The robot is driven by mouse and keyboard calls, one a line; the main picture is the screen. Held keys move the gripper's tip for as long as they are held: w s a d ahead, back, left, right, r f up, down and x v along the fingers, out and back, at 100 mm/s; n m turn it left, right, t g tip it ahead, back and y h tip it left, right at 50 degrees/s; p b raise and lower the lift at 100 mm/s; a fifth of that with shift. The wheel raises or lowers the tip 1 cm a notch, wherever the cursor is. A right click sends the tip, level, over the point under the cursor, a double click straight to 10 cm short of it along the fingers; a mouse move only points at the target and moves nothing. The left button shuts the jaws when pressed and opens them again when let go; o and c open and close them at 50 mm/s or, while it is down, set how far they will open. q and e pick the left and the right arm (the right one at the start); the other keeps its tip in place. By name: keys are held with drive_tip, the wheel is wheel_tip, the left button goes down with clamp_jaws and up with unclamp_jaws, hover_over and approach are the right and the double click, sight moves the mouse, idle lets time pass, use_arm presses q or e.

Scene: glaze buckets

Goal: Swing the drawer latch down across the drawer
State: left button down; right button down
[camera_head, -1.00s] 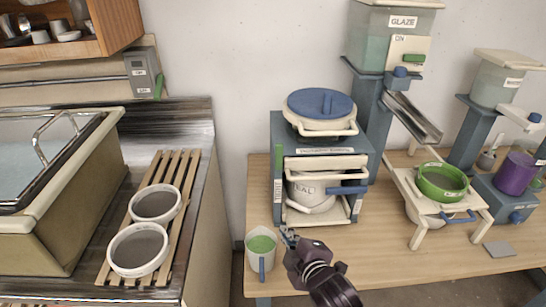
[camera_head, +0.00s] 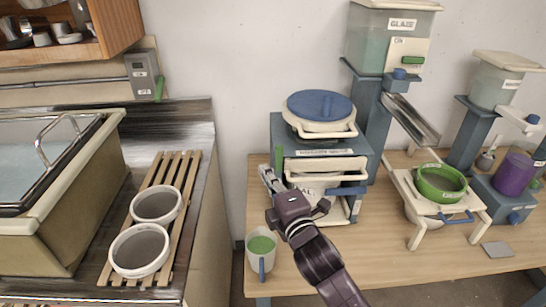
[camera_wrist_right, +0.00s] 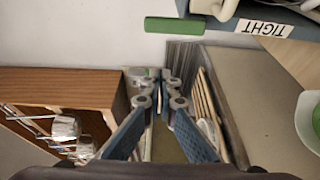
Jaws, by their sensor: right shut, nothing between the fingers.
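The drawer latch is a green bar (camera_head: 279,160) standing upright at the left front edge of the blue and cream machine (camera_head: 367,137). It also shows as a green bar (camera_wrist_right: 188,25) near the top of the right wrist view. The drawer (camera_head: 350,190), with a blue handle, sits in the machine's lower front; my right gripper partly covers its left part. My right gripper (camera_head: 266,174) is shut and empty, its fingertips just left of and below the latch in the head view. The wrist view shows its fingertips (camera_wrist_right: 161,78) together, apart from the latch in the picture. My left gripper is not in view.
A cup with green content (camera_head: 261,235) stands below the gripper at the table's left front. A green bowl (camera_head: 440,180) sits on a cream stand to the right. White buckets (camera_head: 139,272) stand on a slatted rack (camera_head: 192,165) at left. The table front between is clear.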

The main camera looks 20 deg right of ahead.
sight(279, 159)
drive_tip(key=w+p, duration=0.2)
drive_tip(key=w, duration=0.5)
drive_tip(key=s+d, duration=0.1)
drive_tip(key=s+d+p, duration=0.1)
drive_tip(key=d, duration=0.1)
drive_tip(key=shift+d, duration=0.25)
drive_tip(key=shift+w+f, duration=0.1)
